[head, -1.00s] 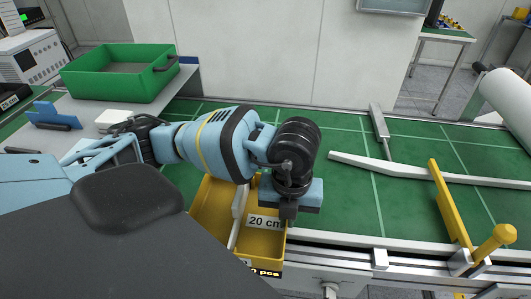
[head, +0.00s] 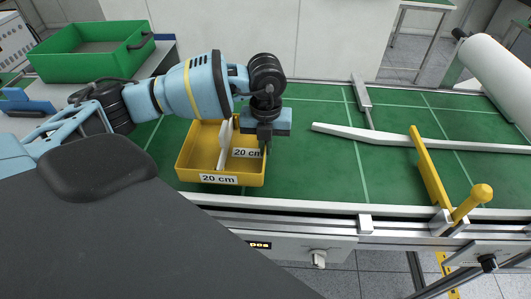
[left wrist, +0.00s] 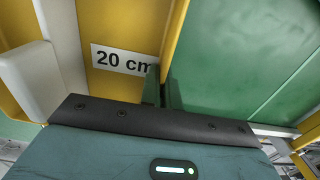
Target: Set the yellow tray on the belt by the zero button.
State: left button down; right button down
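The yellow tray (head: 192,165) is an open box with "20 cm" labels and a white divider (head: 225,143) inside. It is over the green belt (head: 330,165), close to the belt's front rail. I cannot tell whether its underside touches the belt. My left gripper (head: 264,143) is shut on the tray's right wall; the left wrist view shows its fingers (left wrist: 162,90) on either side of the yellow wall (left wrist: 176,38). No button marked zero can be made out. My right gripper is not in view.
A green crate (head: 60,62) stands at the back left. A small knob (head: 319,258) is on the front panel. The belt's middle is clear.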

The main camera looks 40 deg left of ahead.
pick_arm(q)
notch_tip(320, 180, down, 4)
jog(key=shift+w+a+r, duration=0.15)
jog(key=shift+r, duration=0.1)
jog(key=shift+f, duration=0.15)
jog(key=c, duration=1.6)
grip_release()
jog(key=shift+c, duration=0.2)
notch_tip(320, 180, up, 12)
jog(key=shift+r+p, duration=0.15)
jog(key=shift+p, duration=0.15)
